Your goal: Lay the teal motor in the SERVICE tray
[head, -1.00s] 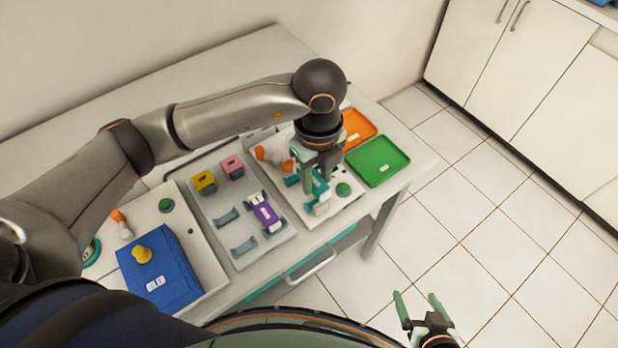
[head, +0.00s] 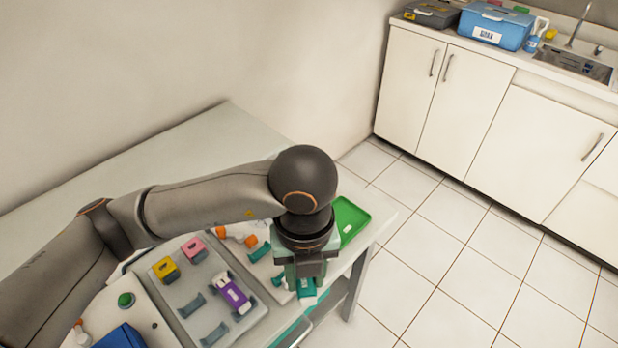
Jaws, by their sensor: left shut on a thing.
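My left gripper (head: 304,276) points down at the right part of the table and is shut on the teal motor (head: 307,291). The motor has a pale label and is partly hidden by the fingers; its exact height over the table is hard to tell. A teal cradle (head: 260,252) shows empty to the left of the gripper. A green tray (head: 352,214) lies at the table's right end, behind and right of the gripper, partly covered by my wrist. I cannot read a SERVICE label on it. My right gripper is out of view.
A grey plate (head: 255,313) holds a purple motor (head: 233,295), a yellow block (head: 166,269) and a pink block (head: 194,250). An orange-and-white part (head: 238,236) lies behind. A blue box (head: 121,338) is at lower left. Cabinets (head: 480,105) stand beyond clear floor.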

